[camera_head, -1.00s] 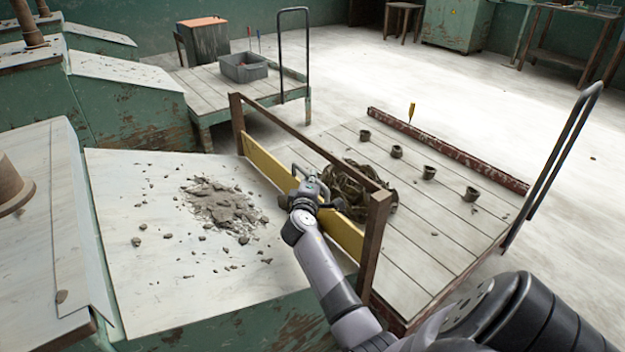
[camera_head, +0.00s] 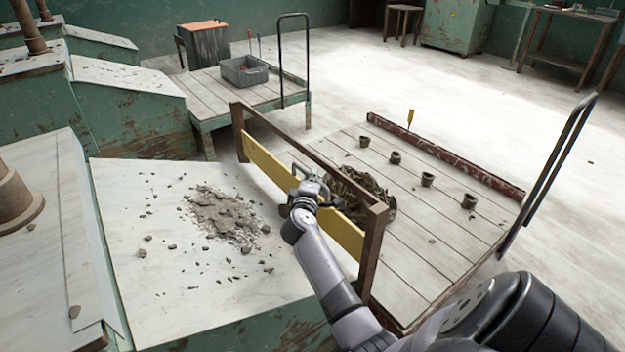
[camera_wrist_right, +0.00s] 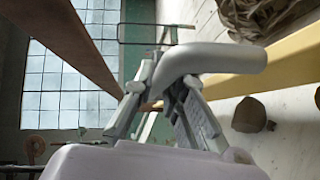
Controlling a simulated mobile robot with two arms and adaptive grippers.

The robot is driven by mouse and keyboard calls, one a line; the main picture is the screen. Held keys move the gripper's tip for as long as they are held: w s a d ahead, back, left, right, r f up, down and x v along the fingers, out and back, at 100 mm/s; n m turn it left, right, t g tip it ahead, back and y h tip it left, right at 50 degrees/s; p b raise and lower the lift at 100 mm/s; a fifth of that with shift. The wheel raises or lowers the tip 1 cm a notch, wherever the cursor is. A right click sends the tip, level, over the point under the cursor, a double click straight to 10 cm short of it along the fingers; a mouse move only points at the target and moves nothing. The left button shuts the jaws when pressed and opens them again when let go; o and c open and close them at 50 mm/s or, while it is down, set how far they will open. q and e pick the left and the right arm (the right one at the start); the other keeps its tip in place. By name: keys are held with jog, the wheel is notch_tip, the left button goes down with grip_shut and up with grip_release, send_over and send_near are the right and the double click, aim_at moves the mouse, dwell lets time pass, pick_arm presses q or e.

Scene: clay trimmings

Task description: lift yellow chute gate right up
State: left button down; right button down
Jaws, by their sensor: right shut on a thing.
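The yellow chute gate (camera_head: 275,170) is a long flat board set in a brown wooden frame (camera_head: 374,245) at the right edge of the pale chute top. It sits below the frame's top bar. My right gripper (camera_head: 319,192) is at the middle of the gate, shut on its grey handle. The right wrist view shows the curved grey handle (camera_wrist_right: 215,62) between the fingers and part of the yellow gate (camera_wrist_right: 288,58). My arm hides part of the gate. My left gripper is not in view.
Grey clay trimmings (camera_head: 225,213) lie on the chute top left of the gate. Beyond the gate, a slatted platform (camera_head: 440,240) holds a brown crumpled heap (camera_head: 368,192) and several small pots. A grey bin (camera_head: 244,71) stands on a cart behind.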

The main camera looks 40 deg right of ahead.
jog(key=shift+r, duration=0.35)
jog(key=c, duration=1.6)
grip_release()
jog(key=shift+f, duration=0.1)
jog(key=shift+a, duration=0.15)
jog(key=v, duration=1.1)
jog(key=shift+s+a, duration=0.15)
jog(key=shift+s, duration=0.15)
jog(key=shift+f, duration=0.1)
